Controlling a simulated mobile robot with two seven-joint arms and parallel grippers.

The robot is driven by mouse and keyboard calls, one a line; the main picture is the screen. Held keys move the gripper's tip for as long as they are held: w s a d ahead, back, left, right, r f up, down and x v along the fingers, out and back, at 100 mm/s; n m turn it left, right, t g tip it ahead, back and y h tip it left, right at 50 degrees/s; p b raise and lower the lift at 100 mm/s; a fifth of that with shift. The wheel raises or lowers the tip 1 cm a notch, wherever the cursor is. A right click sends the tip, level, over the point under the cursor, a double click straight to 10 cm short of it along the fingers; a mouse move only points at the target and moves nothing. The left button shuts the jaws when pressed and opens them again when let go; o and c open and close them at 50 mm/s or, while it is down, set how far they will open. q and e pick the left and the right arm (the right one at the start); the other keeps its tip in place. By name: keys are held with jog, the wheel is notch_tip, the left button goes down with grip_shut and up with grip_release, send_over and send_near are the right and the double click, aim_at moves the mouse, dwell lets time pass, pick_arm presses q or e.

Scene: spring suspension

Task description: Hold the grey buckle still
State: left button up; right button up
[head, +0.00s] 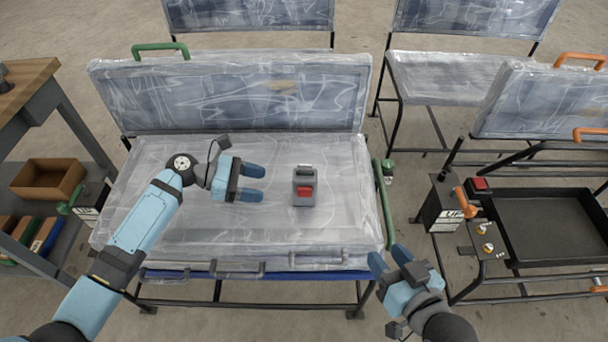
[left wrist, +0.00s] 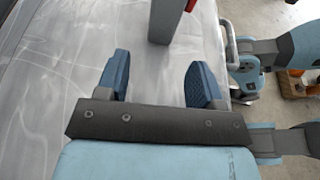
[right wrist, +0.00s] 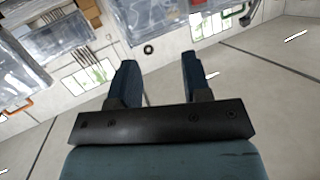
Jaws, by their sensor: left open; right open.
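The grey buckle (head: 304,184) with a red button on its front stands on the plastic-covered seat (head: 170,225) of the chair in the head view. My left gripper (head: 253,183) is open and empty, a short way left of the buckle, with its fingers pointing at it. In the left wrist view the buckle (left wrist: 168,20) shows at the top edge, beyond the open fingers and only in part. My right gripper (head: 389,257) is open and empty, to the right of the seat's front corner. In the right wrist view nothing is between its fingers (right wrist: 160,75).
The plastic-covered backrest (head: 235,95) rises behind the buckle. A green handle (head: 384,205) runs along the seat's right side. Grey handles (head: 318,258) line its front edge. A black tray frame (head: 550,230) stands at right and a workbench with a wooden box (head: 48,181) at left.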

aim_at(295, 191)
pick_arm(q)
jog(key=shift+s+d+f, duration=0.1)
jog(key=shift+d, duration=0.65)
jog(key=b+x, duration=0.4)
jog(key=x, duration=0.1)
jog(key=shift+s+d+f, duration=0.15)
jog(key=shift+f, duration=0.05)
jog(key=d+p, duration=0.1)
jog(key=d, duration=0.1)
jog(key=shift+d+f+p, duration=0.1)
jog(key=shift+d+p, duration=0.25)
jog(key=shift+d, duration=0.05)
jog(key=shift+d+f, duration=0.3)
jog(key=shift+d, duration=0.3)
pick_arm(e)
jog(key=shift+t+y, duration=0.7)
jog(key=shift+t, duration=0.2)
jog(key=shift+w+a+r, duration=0.2)
jog(key=shift+a+r, duration=0.05)
jog(key=shift+r, duration=0.35)
jog(key=shift+w+a+r, duration=0.15)
jog(key=shift+a+r, duration=0.15)
jog(key=shift+r, duration=0.35)
jog(key=shift+w+a+r, duration=0.2)
jog(key=shift+a+r, duration=0.05)
jog(key=shift+r, duration=0.35)
pick_arm(q)
jog(key=c, duration=0.9)
